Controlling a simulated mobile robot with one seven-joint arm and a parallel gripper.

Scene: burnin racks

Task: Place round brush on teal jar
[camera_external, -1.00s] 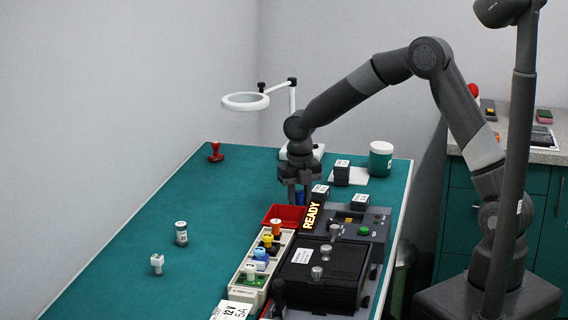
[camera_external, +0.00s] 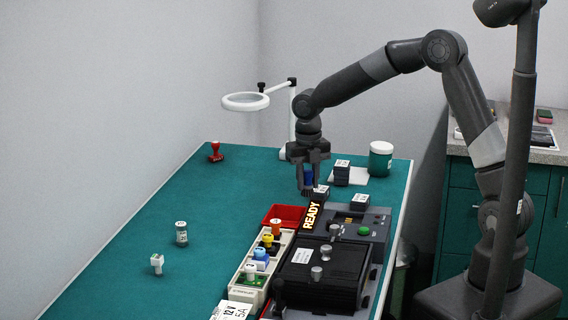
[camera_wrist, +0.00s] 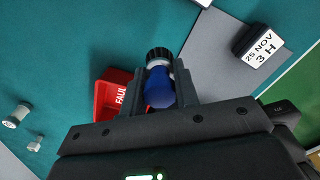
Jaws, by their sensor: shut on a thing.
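My gripper (camera_external: 308,187) is shut on the round brush, which has a blue handle (camera_external: 308,177) and a dark end. In the wrist view the brush (camera_wrist: 159,88) sits between the two fingers, its blue part nearest the camera and its dark end (camera_wrist: 159,54) beyond. The gripper holds it above the table, behind the red tray. The teal jar (camera_external: 380,160), with a white lid (camera_external: 381,147), stands upright at the table's back right, to the right of my gripper and apart from it. I cannot make out the jar in the wrist view.
A red tray (camera_external: 274,211) and a black test unit (camera_external: 322,275) lie in front of my gripper. Dark labelled blocks (camera_external: 342,174) stand between gripper and jar. A white ring lamp (camera_external: 246,102) rises behind. The left of the table is mostly clear.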

